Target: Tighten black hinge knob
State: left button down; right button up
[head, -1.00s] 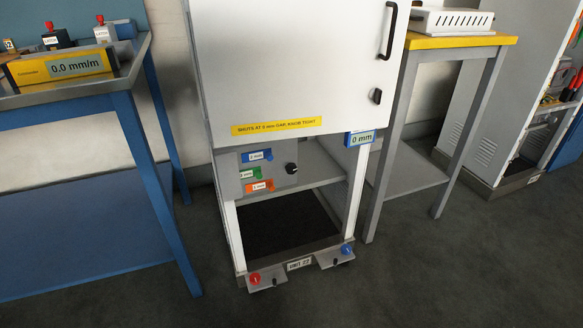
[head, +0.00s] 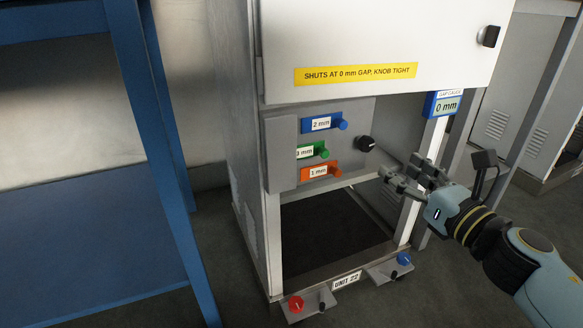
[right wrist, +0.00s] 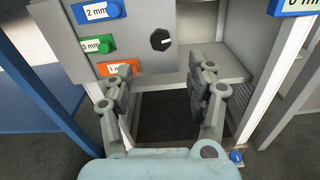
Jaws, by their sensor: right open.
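The black hinge knob (head: 366,144) sits on the grey panel (head: 352,118) inside the cabinet opening, right of the coloured tags. It has a pale pointer mark, and it also shows in the right wrist view (right wrist: 161,40). My right gripper (head: 408,178) is open and empty, below and to the right of the knob, apart from it. In the right wrist view its two fingers (right wrist: 161,92) are spread wide below the knob. The gap gauge (head: 446,105) on the right post reads 0 mm. My left gripper is not in view.
Blue 2 mm (head: 322,124), green (head: 311,151) and orange 1 mm (head: 320,171) tags are on the panel left of the knob. The white door (head: 390,35) hangs above. Red (head: 295,303) and blue (head: 404,258) knobs are on brackets at the base. A blue table (head: 160,120) stands left.

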aim_at(369, 146)
jog(key=x, duration=1.1)
jog(key=shift+f+b, duration=0.15)
jog(key=shift+b, duration=0.15)
jog(key=shift+c, duration=0.2)
grip_shut()
